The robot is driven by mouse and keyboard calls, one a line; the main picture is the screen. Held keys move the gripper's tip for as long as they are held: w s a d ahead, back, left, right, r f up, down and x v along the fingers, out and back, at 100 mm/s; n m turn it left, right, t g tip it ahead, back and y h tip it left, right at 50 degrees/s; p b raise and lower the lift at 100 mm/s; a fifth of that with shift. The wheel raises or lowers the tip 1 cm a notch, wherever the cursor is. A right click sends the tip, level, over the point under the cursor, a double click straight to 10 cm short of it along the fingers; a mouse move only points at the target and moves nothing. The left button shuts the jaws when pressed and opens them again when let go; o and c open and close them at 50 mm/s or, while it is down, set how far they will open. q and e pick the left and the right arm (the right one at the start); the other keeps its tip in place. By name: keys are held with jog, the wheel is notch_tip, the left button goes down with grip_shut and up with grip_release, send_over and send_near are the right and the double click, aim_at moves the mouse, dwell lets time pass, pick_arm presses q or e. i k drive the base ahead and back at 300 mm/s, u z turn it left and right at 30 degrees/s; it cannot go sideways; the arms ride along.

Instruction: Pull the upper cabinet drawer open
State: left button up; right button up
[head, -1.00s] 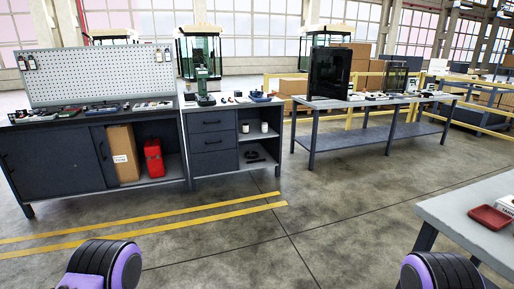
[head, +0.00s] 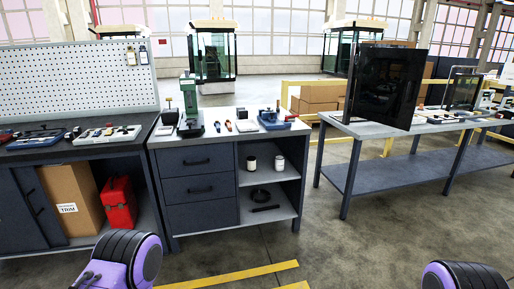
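The dark grey cabinet with a white top (head: 221,138) stands ahead, left of the picture's middle. Its upper drawer (head: 178,167) is shut, its front flush with the cabinet, and has a dark bar handle (head: 196,162). My two arms show only as black and purple links at the bottom left and bottom right. Neither gripper is in view. Nothing covers the upper drawer.
Open shelves with two small jars (head: 279,164) are right of the drawers. A green machine (head: 190,105) and tools stand on top. Left is a workbench (head: 75,150) with a red canister (head: 118,203) and carton (head: 70,200). Right is a long table (head: 365,131). Floor in front is clear.

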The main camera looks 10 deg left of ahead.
aim_at(172, 162)
jog(key=i, duration=3)
jog(key=u, duration=0.6)
